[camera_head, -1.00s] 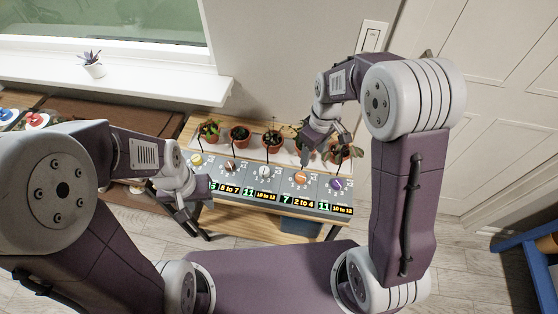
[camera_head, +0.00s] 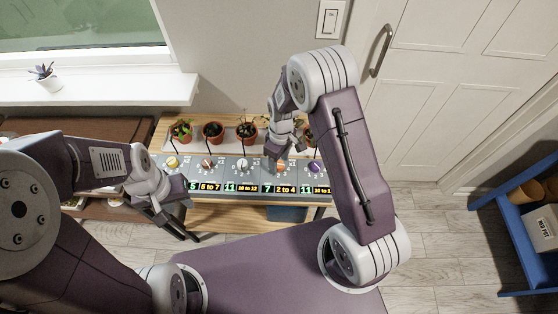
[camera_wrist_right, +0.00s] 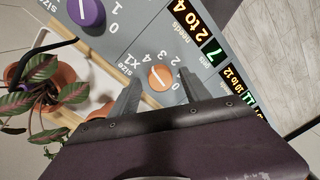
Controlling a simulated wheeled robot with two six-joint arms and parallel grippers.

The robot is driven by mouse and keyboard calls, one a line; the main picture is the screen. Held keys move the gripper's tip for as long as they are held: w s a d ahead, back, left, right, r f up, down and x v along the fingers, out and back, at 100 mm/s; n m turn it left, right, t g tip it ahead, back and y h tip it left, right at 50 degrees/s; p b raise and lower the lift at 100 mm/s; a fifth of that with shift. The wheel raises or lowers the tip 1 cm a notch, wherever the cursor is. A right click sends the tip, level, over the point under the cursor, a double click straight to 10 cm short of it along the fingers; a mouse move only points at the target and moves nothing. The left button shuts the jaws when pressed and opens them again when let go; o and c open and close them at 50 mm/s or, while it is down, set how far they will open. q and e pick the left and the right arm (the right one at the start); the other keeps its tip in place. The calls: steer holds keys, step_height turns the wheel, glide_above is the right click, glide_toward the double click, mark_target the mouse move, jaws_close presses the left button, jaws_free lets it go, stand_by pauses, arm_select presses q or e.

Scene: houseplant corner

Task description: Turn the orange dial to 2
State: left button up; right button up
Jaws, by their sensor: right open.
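The orange dial (camera_head: 281,168) sits on the grey control panel (camera_head: 228,166), partly behind my right gripper (camera_head: 276,158). In the right wrist view the orange dial (camera_wrist_right: 160,78) has a pale pointer line and printed numbers around it; which number it points at is unclear. My right gripper (camera_wrist_right: 161,85) is open, with its fingertips on either side of the dial in that view; contact cannot be told. The display below the dial (camera_head: 278,189) reads 7 and 2 to 4. My left gripper (camera_head: 180,222) hangs in front of the panel's left end, its opening unclear.
A purple dial (camera_wrist_right: 87,11) is beside the orange one; a yellow dial (camera_head: 172,162) is at the panel's left. Potted plants (camera_head: 213,132) stand behind the panel. One plant's leaves (camera_wrist_right: 35,88) reach close to my right gripper. A blue shelf (camera_head: 515,230) stands at right.

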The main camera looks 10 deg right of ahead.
steer(key=shift+w+a, duration=0.1)
jaws_close()
steer(key=m+p, duration=0.1)
steer(key=m, duration=0.2)
steer(key=shift+r+m, duration=0.1)
steer(key=shift+m, duration=0.3)
steer(key=m+p, duration=0.2)
steer(key=m, duration=0.2)
steer(key=shift+m+t, duration=0.3)
steer(key=m+p, duration=0.1)
steer(key=m, duration=0.2)
steer(key=m+p, duration=0.1)
steer(key=m, duration=0.1)
steer(key=shift+d+p, duration=0.25)
steer(key=shift+p, duration=0.1)
steer(key=shift+m+p, duration=0.6)
steer(key=shift+m, duration=0.5)
